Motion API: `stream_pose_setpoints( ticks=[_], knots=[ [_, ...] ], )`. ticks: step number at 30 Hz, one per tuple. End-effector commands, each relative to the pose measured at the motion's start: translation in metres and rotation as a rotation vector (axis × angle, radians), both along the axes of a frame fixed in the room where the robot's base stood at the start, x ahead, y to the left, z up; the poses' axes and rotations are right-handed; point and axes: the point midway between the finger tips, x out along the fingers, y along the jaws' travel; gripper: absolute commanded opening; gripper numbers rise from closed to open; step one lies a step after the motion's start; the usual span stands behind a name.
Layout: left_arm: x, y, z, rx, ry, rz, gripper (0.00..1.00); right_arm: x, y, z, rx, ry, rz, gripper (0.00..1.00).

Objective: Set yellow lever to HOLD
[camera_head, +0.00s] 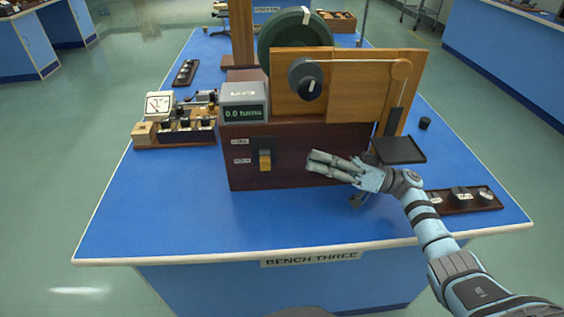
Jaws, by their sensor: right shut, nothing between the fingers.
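The yellow lever (265,160) sits on a dark plate on the front of a dark red-brown box (300,180). Its yellow handle is at the lower end of the plate, level with the lower of two small white labels (241,161). The upper label (240,142) is beside the plate's top. The label words are too small to read surely. My right gripper (312,161) is shut and empty, in front of the box to the right of the lever, its fingers pointing left. It appears apart from the lever. My left gripper is not in view.
A grey display (245,112) reading about 0.0 turns stands on the box. Behind are a wooden board with a dark knob (305,79) and a green wheel (290,35). A meter device (172,120) is left; a dark weight tray (463,199) is right. The blue front bench top is clear.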

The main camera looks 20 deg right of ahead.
Motion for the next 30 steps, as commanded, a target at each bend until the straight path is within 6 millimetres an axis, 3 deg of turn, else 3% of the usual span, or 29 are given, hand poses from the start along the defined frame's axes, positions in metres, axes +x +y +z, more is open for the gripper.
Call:
stream_pose_setpoints(
  ticks=[11,24,30],
  knots=[
    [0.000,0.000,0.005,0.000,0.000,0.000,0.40,0.002,0.005,0.005,0.002,0.003,0.001,0.00],
    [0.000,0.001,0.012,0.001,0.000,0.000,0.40,0.030,0.073,0.028,0.004,0.004,-0.001,0.00],
    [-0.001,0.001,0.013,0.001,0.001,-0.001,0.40,0.036,0.087,0.032,0.002,0.006,-0.001,0.00]
  ],
)
